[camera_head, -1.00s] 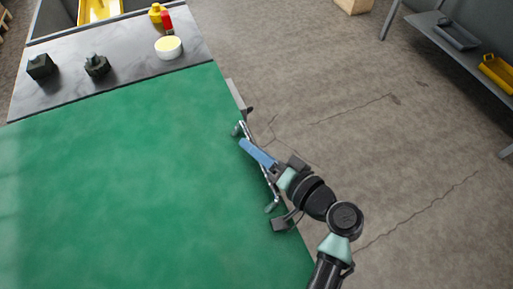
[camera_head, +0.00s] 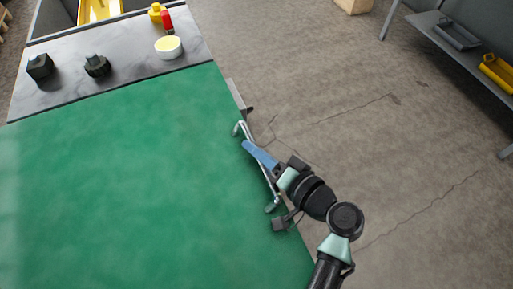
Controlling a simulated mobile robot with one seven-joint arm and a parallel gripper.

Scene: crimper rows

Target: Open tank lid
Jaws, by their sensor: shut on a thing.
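The tank lid (camera_head: 120,180) is a large green panel filling the left and lower middle of the head view. A thin metal bar handle (camera_head: 264,176) with pale green end mounts runs along its right edge. My gripper (camera_head: 259,155) reaches in from the lower right, its blue fingers lying across the handle. It is shut on the handle. The fingers and wrist hide the middle of the bar, so the exact contact is not visible.
A grey marble-like counter (camera_head: 130,75) lies beyond the lid, with dark knobs (camera_head: 97,66), a pale yellow bowl-like piece (camera_head: 168,47) and a red item (camera_head: 167,21). A shelf (camera_head: 450,40) with trays stands at upper right. The concrete floor between is clear.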

